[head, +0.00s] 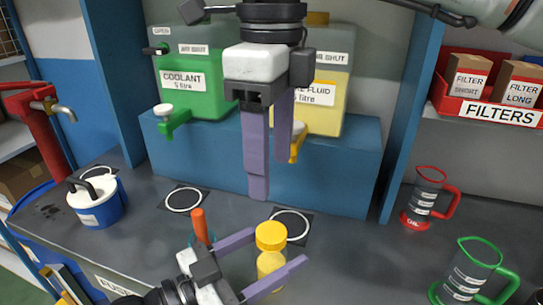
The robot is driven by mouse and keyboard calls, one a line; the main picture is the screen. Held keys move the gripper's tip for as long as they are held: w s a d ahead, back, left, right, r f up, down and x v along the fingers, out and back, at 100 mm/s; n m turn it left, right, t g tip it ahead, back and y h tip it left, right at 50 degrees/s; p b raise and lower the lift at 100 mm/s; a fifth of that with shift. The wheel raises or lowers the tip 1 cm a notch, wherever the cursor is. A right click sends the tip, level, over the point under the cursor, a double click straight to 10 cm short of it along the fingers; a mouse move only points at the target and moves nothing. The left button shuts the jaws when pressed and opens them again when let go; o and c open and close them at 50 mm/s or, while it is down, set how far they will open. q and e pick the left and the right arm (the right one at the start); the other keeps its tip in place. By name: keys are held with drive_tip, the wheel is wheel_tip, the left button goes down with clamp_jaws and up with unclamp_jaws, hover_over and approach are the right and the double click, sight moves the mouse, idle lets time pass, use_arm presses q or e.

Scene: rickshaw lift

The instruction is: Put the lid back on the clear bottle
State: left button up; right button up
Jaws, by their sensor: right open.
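The clear bottle (270,264) stands on the grey worktop with yellowish contents showing. A yellow lid (271,235) sits on its top; I cannot tell whether it is tight. My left gripper (279,246) reaches in from the lower left, one finger on the bottle's far left side and one across its front. I cannot tell whether the fingers press on the bottle, and the front finger hides part of it. My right gripper (271,175) points down above and behind the bottle, open and empty.
A blue and white can (97,200) stands left. Behind are a green coolant tank (205,98) and a yellow fluid tank (322,112) on a blue step (335,170). A red jug (427,198) and green jug (468,275) stand right. An orange handle (200,226) is beside my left gripper.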

sight(257, 259)
use_arm(q)
drive_tip(key=b+v, duration=0.2)
drive_tip(key=v, duration=0.7)
drive_tip(key=shift+f, duration=0.15)
drive_tip(key=shift+s+a+b, duration=0.35)
drive_tip(key=shift+s+a, duration=0.1)
drive_tip(key=shift+a, duration=0.05)
drive_tip(key=shift+s, duration=0.1)
